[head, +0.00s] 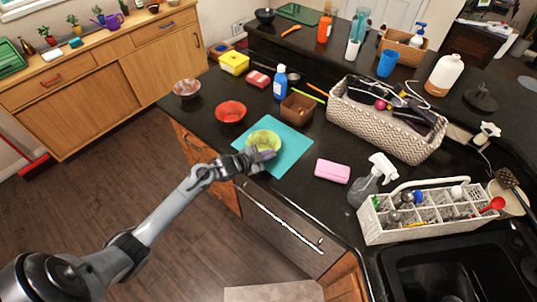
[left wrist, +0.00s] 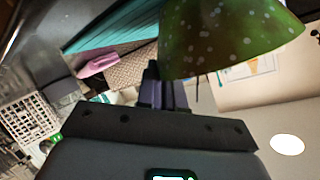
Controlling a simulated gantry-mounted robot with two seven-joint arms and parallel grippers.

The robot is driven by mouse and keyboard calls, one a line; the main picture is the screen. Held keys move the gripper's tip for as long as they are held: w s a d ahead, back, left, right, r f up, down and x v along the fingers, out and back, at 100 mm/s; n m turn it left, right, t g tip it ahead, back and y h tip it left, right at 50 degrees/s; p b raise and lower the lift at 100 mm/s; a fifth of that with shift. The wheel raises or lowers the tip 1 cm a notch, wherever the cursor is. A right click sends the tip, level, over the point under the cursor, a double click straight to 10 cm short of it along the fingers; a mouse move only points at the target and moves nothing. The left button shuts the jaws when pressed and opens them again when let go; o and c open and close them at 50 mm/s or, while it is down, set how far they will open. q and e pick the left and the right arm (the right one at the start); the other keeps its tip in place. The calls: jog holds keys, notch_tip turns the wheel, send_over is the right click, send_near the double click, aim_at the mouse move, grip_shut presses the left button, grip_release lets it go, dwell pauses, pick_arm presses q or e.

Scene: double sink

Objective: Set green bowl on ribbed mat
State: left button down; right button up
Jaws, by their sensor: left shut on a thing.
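The green bowl (head: 263,138) shows over the left part of the teal ribbed mat (head: 294,150) in the head view. My left gripper (head: 262,156) is shut on the bowl's near rim. In the left wrist view the dotted green bowl (left wrist: 230,38) fills the upper right beside my left gripper's dark fingers (left wrist: 165,88), and a strip of the teal mat (left wrist: 112,38) shows to its left. I cannot tell whether the bowl touches the mat or hangs just above it. My right gripper is not in view.
A brown square container (head: 297,108) stands at the mat's back edge. A red bowl (head: 230,111) is to the left, and a pink block (head: 332,171) is to the right. A spray bottle (head: 372,180) and white caddy (head: 420,220) stand further right, by the black sink (head: 440,275).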

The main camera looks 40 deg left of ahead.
pick_arm(q)
jog(key=c, duration=1.3)
grip_release()
jog(key=shift+o, duration=0.2)
jog(key=v, duration=1.1)
jog(key=s+d+n+g+y, duration=0.1)
jog(key=s+d+n+g, duration=0.2)
jog(key=s+d, duration=0.6)
jog(key=s+d+f+n+g+y, duration=0.1)
jog(key=s+d+n+g, duration=0.3)
jog(key=s+d, duration=0.6)
jog(key=s+g, duration=0.2)
jog(key=s, duration=0.1)
jog(key=shift+s+d+f+g+y+p, duration=0.2)
jog(key=shift+s+d+g+y+p, duration=0.1)
jog(key=shift+s+g+p, duration=0.1)
notch_tip(320, 180, up, 19)
jog(key=p, duration=1.9)
jog(key=shift+r, duration=0.2)
